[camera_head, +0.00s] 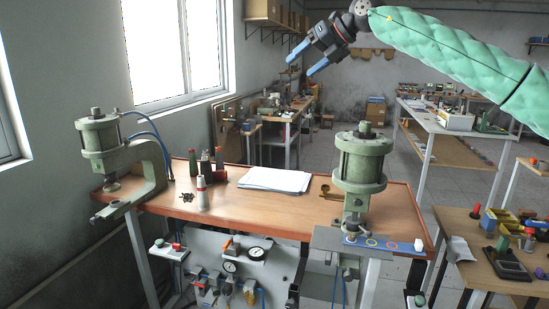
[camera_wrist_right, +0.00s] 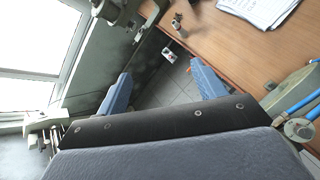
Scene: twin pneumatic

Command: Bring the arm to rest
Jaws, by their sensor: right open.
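My right gripper (camera_head: 306,60) is at the top middle of the head view, on an arm in a green quilted sleeve that comes in from the upper right. Its two blue fingers are spread apart with nothing between them. It is in the air, well above the wooden workbench (camera_head: 225,205). In the right wrist view the gripper (camera_wrist_right: 160,84) also shows its blue fingers apart, with floor and bench behind them. My left gripper is not in view.
One green press (camera_head: 100,150) stands at the bench's left end, another (camera_head: 360,165) at its right. Gauges (camera_head: 257,253) sit below the front edge. A side table (camera_head: 490,265) stands at right.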

